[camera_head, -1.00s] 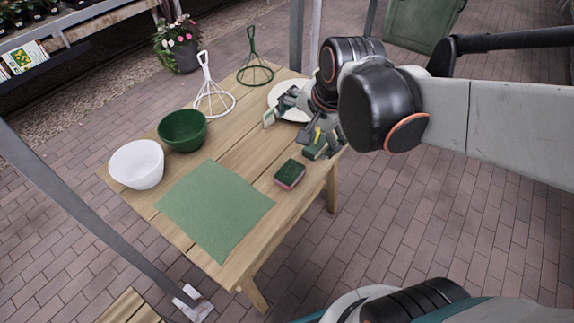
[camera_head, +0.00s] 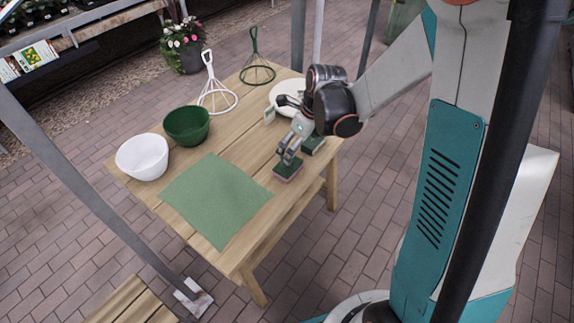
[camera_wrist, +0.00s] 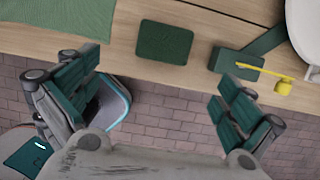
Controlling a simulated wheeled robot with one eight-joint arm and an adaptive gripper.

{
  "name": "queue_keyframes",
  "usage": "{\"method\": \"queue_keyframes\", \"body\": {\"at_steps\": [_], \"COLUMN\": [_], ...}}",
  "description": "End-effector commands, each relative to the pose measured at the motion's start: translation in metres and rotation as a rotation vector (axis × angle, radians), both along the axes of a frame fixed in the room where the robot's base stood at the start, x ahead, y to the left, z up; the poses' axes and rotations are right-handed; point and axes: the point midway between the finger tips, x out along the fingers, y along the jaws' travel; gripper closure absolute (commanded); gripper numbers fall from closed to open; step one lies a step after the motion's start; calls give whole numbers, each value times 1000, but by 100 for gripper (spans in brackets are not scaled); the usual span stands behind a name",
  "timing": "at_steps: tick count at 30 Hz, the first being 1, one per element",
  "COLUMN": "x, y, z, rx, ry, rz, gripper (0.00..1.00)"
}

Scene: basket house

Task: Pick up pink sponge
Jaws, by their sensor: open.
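The pink sponge (camera_head: 288,170) has a dark green top and a pink side edge. It lies flat on the wooden table, right of the green cloth. In the wrist view its green top (camera_wrist: 165,43) shows near the table's edge, ahead of and between the fingers. My gripper (camera_head: 290,151) points down close to the sponge in the head view. In the wrist view my gripper (camera_wrist: 158,92) is open with its two fingers wide apart and nothing between them.
A second green sponge (camera_head: 314,144) with a yellow thing (camera_wrist: 283,87) by it lies to the right. The green cloth (camera_head: 216,200), white bowl (camera_head: 143,157), green bowl (camera_head: 187,126), wire stands (camera_head: 215,95) and white plate (camera_head: 283,98) are also on the table.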

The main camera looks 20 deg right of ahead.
Motion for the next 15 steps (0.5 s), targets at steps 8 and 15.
{"method": "queue_keyframes", "body": {"at_steps": [8,15], "x": [12,16], "y": [8,11], "z": [-53,-70], "rx": [-1,-1], "ry": [0,-1], "rz": [3,4], "gripper": [0,0]}}
